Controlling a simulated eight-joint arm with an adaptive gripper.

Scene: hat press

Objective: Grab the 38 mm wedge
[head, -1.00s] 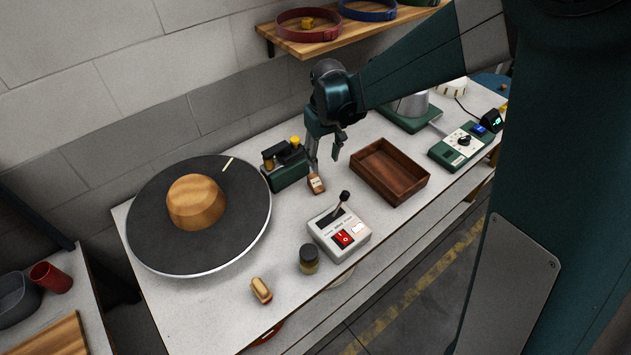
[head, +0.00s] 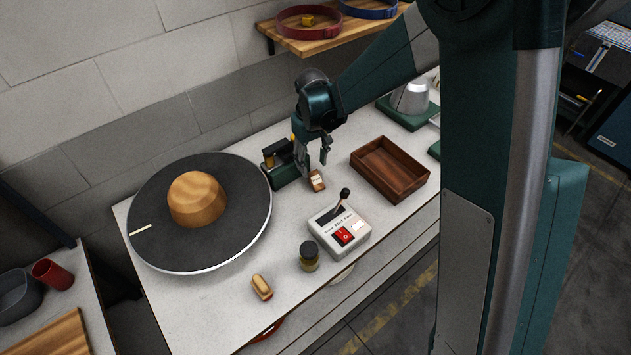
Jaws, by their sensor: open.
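A small wooden block with a pale label (head: 317,182) lies on the bench between the dark green stand and the wooden tray. It may be the 38 mm wedge, but the label is too small to read. My gripper (head: 315,163) points down just above and behind this block, fingers apart and nothing seen between them. Whether a finger touches the block cannot be told.
A dark green stand (head: 285,174) is close on the gripper's left. An open wooden tray (head: 417,188) stands to the right. A lever-and-switch box (head: 343,235), a jar (head: 309,258) and a brush (head: 262,287) are in front. A round turntable (head: 150,195) bears a wooden hat block (head: 197,199).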

